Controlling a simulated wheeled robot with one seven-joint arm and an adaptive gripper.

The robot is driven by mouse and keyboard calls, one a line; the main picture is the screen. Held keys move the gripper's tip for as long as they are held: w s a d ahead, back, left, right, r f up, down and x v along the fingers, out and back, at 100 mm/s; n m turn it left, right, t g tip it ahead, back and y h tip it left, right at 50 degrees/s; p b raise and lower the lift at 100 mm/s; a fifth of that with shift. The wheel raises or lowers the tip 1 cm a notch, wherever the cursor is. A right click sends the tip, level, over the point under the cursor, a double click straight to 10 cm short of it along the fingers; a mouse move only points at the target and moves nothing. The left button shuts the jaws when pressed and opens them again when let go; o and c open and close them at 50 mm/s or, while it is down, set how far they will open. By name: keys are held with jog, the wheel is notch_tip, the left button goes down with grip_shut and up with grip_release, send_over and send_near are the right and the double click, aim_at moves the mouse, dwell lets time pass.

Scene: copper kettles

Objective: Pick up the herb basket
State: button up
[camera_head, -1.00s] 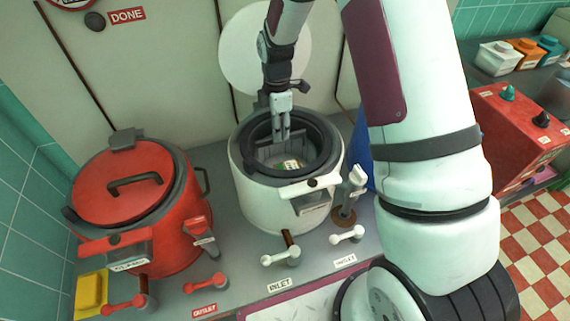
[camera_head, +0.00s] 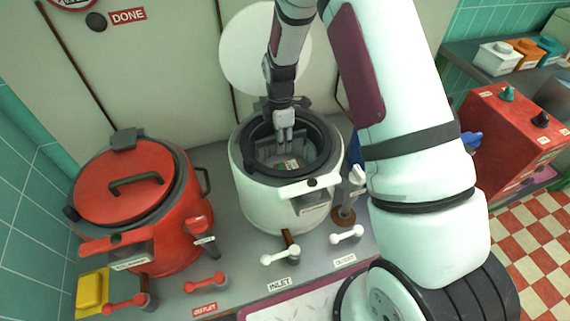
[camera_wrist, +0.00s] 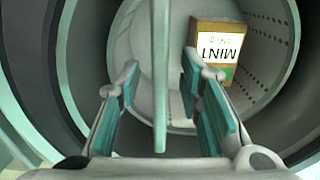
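The herb basket shows in the wrist view as a pale round interior with a perforated wall (camera_wrist: 262,60). An upright grey bar (camera_wrist: 160,50), which looks like its handle, runs between my fingers. A box labelled MINT (camera_wrist: 214,45) lies inside, to the right of the bar. In the head view the basket is mostly hidden inside the open white kettle (camera_head: 262,200); the box (camera_head: 288,164) shows there small. My gripper (camera_head: 285,148) points down into the kettle mouth. Its teal-padded fingers are open, one on each side of the bar, with gaps visible.
A red kettle (camera_head: 170,245) with its lid shut stands at left. The white kettle's round lid (camera_head: 240,50) is raised behind my gripper. The dark kettle rim (camera_head: 330,150) surrounds my gripper closely. White valve handles (camera_head: 280,258) stick out in front.

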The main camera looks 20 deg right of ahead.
jog(key=shift+f, duration=0.2)
grip_shut()
jog(key=shift+r, duration=0.2)
dwell(0.4)
notch_tip(320, 180, up, 37)
jog(key=p, duration=0.6)
jog(key=shift+r, duration=0.15)
dwell(1.8)
